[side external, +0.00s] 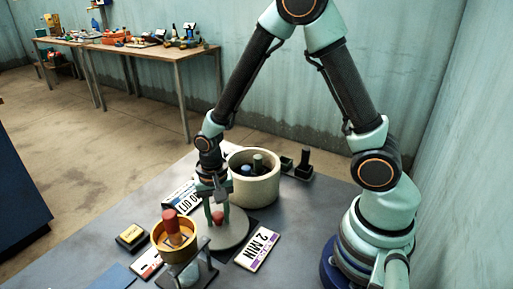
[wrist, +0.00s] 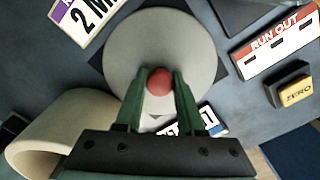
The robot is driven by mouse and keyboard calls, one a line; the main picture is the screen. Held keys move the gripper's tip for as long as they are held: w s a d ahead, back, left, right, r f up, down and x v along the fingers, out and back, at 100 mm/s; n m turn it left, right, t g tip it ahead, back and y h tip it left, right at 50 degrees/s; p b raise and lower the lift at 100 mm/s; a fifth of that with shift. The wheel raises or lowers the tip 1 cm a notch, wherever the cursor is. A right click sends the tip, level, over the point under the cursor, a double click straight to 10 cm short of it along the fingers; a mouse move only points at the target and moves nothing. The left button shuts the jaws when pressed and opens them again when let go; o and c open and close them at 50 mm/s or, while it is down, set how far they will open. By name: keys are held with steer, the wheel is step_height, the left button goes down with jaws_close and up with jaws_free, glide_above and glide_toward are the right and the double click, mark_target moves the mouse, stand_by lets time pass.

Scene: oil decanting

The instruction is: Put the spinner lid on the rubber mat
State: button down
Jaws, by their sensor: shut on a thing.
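The spinner lid is a grey disc (side external: 228,236) with a red knob (side external: 218,217) at its middle; in the wrist view the disc (wrist: 150,42) fills the upper centre. My gripper (side external: 217,214) has its green fingers shut on the red knob (wrist: 160,80), one finger on each side. Dark corners of what looks like the rubber mat (wrist: 97,72) show around the disc, most of the mat being hidden under it. The lid looks about level over the mat; I cannot tell whether it touches.
A cream round tub (side external: 255,180) with bottles inside stands just behind the lid. The "2 MIN" card (side external: 258,249) lies at the right. A brass cup (side external: 172,242) on a stand and a yellow-black ZERO block (side external: 131,236) are at the left. The "RUN OUT" card (wrist: 277,48) lies nearby.

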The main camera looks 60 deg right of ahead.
steer(key=shift+f, duration=0.1)
steer(key=c, duration=0.5)
jaws_free()
step_height(320, 180, up, 11)
step_height(320, 180, up, 8)
steer(key=n+t, duration=0.3)
steer(key=n, duration=0.1)
glide_above(217, 214)
steer(key=s+d, duration=0.2)
steer(key=d, duration=0.1)
steer(key=shift+s+d+r+n+t, duration=0.45)
steer(key=shift+s+r+n, duration=0.2)
steer(key=shift+n, duration=0.2)
steer(key=shift+s+d+r+n+t, duration=0.4)
steer(key=shift+s+r+n, duration=0.15)
steer(key=shift+r+n, duration=0.25)
steer(key=shift+s+d+r+n+t, duration=0.45)
steer(key=shift+s+r+n, duration=0.2)
steer(key=shift+n, duration=0.2)
